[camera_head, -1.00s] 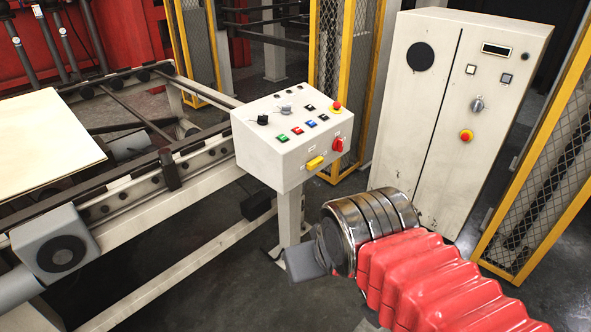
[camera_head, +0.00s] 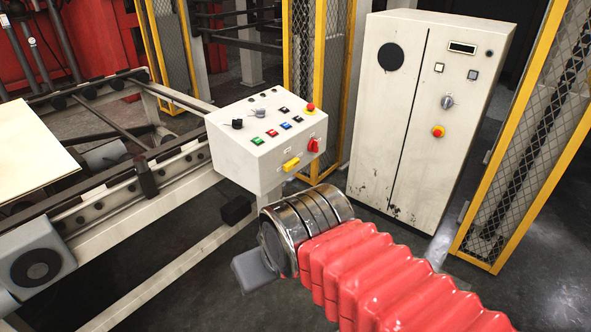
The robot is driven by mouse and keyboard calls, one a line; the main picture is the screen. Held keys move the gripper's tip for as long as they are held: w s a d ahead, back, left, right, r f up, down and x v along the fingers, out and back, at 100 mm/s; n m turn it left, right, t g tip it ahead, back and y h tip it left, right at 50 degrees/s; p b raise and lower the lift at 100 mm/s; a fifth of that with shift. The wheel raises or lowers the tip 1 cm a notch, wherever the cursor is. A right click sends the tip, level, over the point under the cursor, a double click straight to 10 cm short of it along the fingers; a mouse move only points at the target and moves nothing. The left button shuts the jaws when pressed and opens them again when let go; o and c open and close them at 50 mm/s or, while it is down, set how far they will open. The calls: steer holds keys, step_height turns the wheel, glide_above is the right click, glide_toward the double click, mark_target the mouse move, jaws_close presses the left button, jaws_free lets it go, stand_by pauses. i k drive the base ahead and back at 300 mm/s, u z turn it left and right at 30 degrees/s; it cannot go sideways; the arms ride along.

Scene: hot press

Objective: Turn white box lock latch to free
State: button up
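A white control box (camera_head: 238,157) stands on a post left of centre. Its sloped top carries coloured buttons, a black knob and a red mushroom button. Its front face has a yellow handle-like part (camera_head: 291,164) and a red rotary switch (camera_head: 314,145). Which one is the lock latch I cannot tell. My gripper (camera_head: 253,270) shows only as a grey piece beyond the metal wrist, low and in front of the box. It appears apart from the box. Its fingertips are not clearly seen, and no held object shows.
A tall white cabinet (camera_head: 375,150) with a grey knob (camera_head: 447,102) and a red-yellow button stands right of the box. Yellow-framed mesh fences (camera_head: 520,150) stand at right and behind. A roller conveyor frame (camera_head: 120,213) runs along the left, with a pale board (camera_head: 30,150).

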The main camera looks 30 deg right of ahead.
mark_target(294, 161)
steer(key=z, duration=0.05)
steer(key=i, duration=1)
steer(key=u, duration=0.05)
